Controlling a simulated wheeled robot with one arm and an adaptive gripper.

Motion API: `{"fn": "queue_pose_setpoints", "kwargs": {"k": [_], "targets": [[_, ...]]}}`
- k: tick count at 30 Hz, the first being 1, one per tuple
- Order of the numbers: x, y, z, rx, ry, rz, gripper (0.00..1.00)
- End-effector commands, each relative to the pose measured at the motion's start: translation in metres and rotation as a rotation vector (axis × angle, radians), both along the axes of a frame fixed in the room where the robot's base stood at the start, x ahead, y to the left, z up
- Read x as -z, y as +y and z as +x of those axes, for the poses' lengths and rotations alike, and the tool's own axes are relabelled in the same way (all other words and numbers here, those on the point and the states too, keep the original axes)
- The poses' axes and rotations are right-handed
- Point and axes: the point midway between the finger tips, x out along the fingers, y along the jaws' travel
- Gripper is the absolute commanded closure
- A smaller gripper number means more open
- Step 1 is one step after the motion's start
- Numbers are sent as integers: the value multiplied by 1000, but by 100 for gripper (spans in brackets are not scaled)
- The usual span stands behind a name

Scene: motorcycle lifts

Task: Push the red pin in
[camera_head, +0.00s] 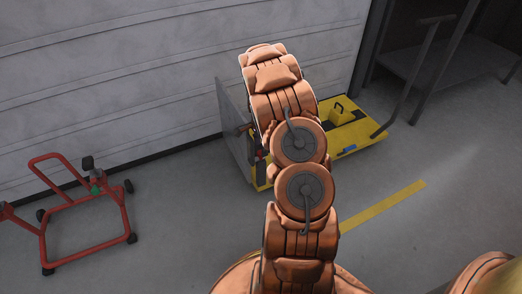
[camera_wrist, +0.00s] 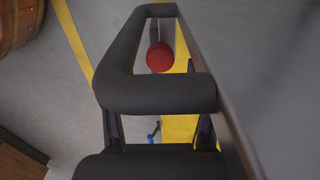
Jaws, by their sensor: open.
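The red pin's round head (camera_wrist: 160,57) shows in the wrist view, above the middle, framed by a thick black tubular loop (camera_wrist: 158,92). It lies ahead of my gripper and apart from it. My gripper (camera_wrist: 160,126) shows as two dark fingers low in the wrist view, spread apart with nothing seen between them. The black tube and a dark shape at the bottom partly cover them.
A grey upright panel (camera_wrist: 262,65) stands close on the right in the wrist view; it also shows in the head view (camera_head: 232,125). A red wheeled stand (camera_head: 118,205) is at the left. Grey floor is clear between stand and lift. A dark bench (camera_head: 450,75) stands at the back right.

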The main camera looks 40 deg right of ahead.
Motion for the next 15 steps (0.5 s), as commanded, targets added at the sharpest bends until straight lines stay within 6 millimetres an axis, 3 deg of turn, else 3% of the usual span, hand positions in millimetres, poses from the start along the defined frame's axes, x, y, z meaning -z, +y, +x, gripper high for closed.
{"fn": "queue_pose_setpoints", "kwargs": {"k": [9, 15], "targets": [[-60, -1, 1, 2, -4, -3, 40], [-86, -1, 0, 1, -2, -2, 40]]}}
